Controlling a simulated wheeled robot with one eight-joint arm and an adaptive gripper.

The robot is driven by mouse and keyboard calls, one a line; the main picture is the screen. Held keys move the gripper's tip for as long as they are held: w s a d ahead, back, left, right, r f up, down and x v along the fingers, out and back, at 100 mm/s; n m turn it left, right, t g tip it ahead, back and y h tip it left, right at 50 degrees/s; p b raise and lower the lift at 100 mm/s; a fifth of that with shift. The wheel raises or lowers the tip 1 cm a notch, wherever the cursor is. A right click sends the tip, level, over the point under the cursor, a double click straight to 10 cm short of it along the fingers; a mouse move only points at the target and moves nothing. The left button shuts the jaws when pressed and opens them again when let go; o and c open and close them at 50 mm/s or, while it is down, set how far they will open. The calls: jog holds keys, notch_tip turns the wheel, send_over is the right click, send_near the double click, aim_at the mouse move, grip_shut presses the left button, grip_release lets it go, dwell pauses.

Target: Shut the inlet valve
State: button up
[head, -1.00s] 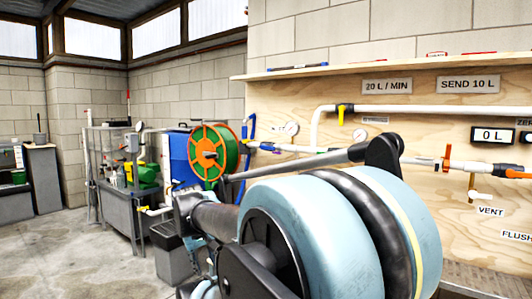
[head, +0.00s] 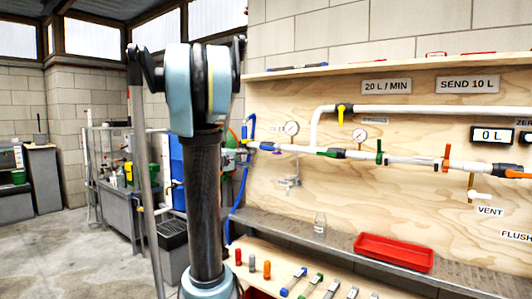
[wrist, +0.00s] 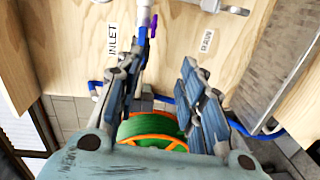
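In the wrist view an INLET label (wrist: 112,40) is on the plywood board, left of a white pipe. A small purple handle (wrist: 153,25) sits on that pipe, near its blue end; I take it as the inlet valve's handle. I cannot tell its exact turn. My gripper (wrist: 168,88) is open and empty, its fingers apart below the label and handle in the picture. The handle is beyond the fingertips, not between them. In the head view my upright arm hides part of the pipe's left end and most of my gripper.
The orange and green reel (wrist: 155,132) shows between my fingers. A DRAIN label (wrist: 207,40) is to the right. Tools lie on a lower shelf. Floor at left is clear.

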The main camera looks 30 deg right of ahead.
aim_at(270, 149)
jog(key=shift+n+h, duration=0.4)
jog(key=x, duration=0.6)
jog(key=w+r+x, duration=0.1)
jog(key=x, duration=0.6)
jog(key=w+r+x, duration=0.1)
jog(key=x, duration=0.5)
jog(key=shift+w, duration=0.15)
jog(key=shift+a, duration=0.1)
grip_shut()
